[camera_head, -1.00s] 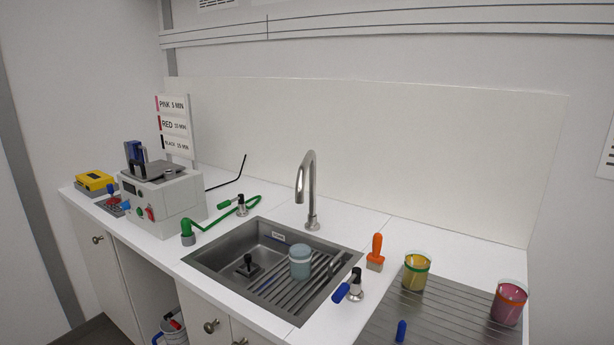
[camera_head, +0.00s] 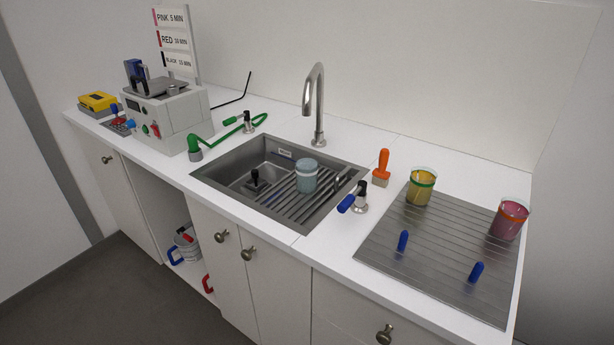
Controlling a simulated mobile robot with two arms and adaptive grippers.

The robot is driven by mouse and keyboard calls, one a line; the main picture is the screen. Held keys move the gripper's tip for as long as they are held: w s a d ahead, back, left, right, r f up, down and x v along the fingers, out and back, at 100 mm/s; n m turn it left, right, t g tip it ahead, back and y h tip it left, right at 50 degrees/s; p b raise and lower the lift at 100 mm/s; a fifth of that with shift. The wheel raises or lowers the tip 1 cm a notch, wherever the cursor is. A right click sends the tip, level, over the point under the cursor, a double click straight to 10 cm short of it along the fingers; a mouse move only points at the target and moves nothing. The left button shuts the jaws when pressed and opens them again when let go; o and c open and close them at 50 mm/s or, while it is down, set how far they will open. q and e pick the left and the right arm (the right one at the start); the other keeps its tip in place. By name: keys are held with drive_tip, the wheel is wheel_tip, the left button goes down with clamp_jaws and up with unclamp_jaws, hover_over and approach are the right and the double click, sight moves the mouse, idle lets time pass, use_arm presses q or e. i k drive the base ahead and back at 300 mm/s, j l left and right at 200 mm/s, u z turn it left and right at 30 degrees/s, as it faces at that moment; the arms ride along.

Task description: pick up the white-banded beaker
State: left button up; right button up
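A grey-blue beaker (camera_head: 306,176) with a pale band near its top stands upright on the ribbed rack inside the sink (camera_head: 222,165), right of the sink's middle. It is the only beaker whose band looks whitish. A yellow beaker (camera_head: 420,190) with a green band and a magenta beaker (camera_head: 508,222) with an orange band stand upright on the grooved metal drainboard (camera_head: 440,235) at the right. Neither of my grippers shows in the head view.
A tap (camera_head: 317,105) rises behind the sink. A blue-handled valve (camera_head: 352,200) and an orange-handled brush (camera_head: 381,168) stand right of it. Blue pegs (camera_head: 403,240) rise from the drainboard's front.

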sight(307, 177)
drive_tip(key=i+j, duration=0.1)
drive_tip(key=j, duration=0.2)
drive_tip(key=i+j+z, duration=0.1)
drive_tip(key=j, duration=0.15)
drive_tip(key=i+j, duration=0.1)
drive_tip(key=j, duration=0.2)
drive_tip(key=z, duration=0.4)
drive_tip(key=j+z, duration=0.35)
drive_tip(key=i+j+z, duration=0.1)
drive_tip(key=j+z, duration=0.25)
drive_tip(key=j, duration=0.15)
drive_tip(key=j+z, duration=0.35)
drive_tip(key=k+j, duration=0.05)
drive_tip(key=j, duration=0.05)
